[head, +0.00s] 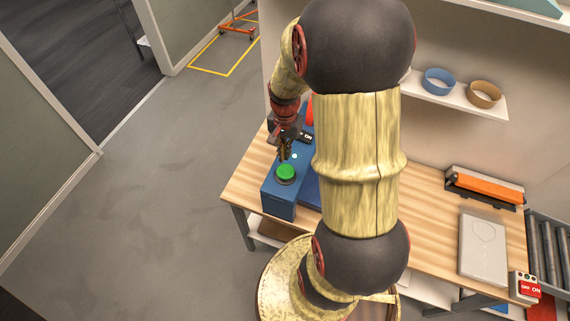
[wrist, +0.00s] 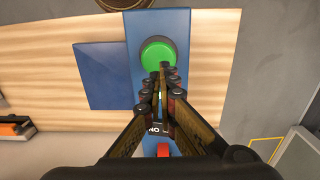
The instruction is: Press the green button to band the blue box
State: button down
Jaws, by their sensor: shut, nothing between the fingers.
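The green button (head: 286,172) is a round domed cap on top of a long blue housing (head: 280,198) on the wooden bench. It also shows in the wrist view (wrist: 158,52). My gripper (head: 284,157) is shut and empty, pointing down over the housing just behind the button in the head view. In the wrist view the fingertips (wrist: 162,70) overlap the button's lower edge; I cannot tell whether they touch it. A flat-looking blue block (wrist: 103,76), possibly the blue box, lies against the housing's side. In the head view my arm hides most of it.
A small ON label (head: 307,136) and a red part (wrist: 163,150) sit farther along the housing. The bench (head: 432,206) holds an orange-topped device (head: 486,187), a pale flat plate (head: 483,248) and a red OFF/ON switch box (head: 526,287). Rollers (head: 550,250) stand at right.

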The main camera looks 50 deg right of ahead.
aim_at(285, 170)
notch_tip(285, 170, down, 7)
jog(key=shift+r, duration=0.1)
dwell(0.5)
